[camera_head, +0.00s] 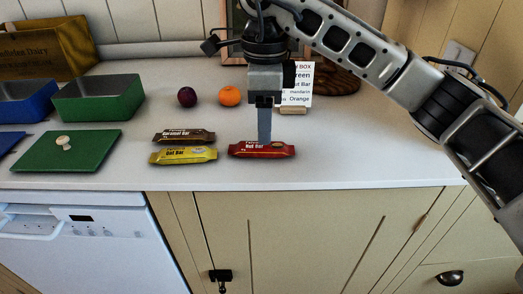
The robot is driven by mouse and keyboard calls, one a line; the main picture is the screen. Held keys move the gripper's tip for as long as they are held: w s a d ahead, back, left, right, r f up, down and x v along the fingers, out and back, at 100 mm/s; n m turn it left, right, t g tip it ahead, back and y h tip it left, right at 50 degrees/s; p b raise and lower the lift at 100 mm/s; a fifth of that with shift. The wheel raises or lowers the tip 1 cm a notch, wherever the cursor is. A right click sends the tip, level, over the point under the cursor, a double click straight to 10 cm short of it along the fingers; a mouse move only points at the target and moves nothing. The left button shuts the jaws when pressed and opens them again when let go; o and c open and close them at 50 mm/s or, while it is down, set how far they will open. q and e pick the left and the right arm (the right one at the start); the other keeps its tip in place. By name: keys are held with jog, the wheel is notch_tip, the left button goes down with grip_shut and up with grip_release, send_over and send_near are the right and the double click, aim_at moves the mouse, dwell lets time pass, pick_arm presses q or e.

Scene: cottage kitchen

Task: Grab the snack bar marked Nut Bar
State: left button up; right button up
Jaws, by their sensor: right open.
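A red snack bar (262,150) lies near the front of the white counter; its small print seems to read Nut Bar. A yellow bar (183,156) lies to its left, its print too small to read surely. A dark brown bar (184,136), seemingly marked Caramel Bar, lies just behind the yellow one. My right gripper (265,141) points straight down at the red bar, its fingers overlapping the bar's back edge in this view. It is open; I cannot tell whether it touches the bar. My left gripper is not in view.
A green box (98,98), its lid (67,151) and a blue box (24,102) stand at left. A plum (187,97), an orange (229,96) and a sign card (299,84) are behind the bars. The counter's front edge (330,185) is close; the right side is clear.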

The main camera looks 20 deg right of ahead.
aim_at(261, 149)
jog(key=shift+w+a+f, duration=0.1)
jog(key=shift+a+f, duration=0.05)
jog(key=shift+f, duration=1.15)
jog(key=shift+w+a+f, duration=0.1)
jog(key=shift+f, duration=1.2)
jog(key=c, duration=1.1)
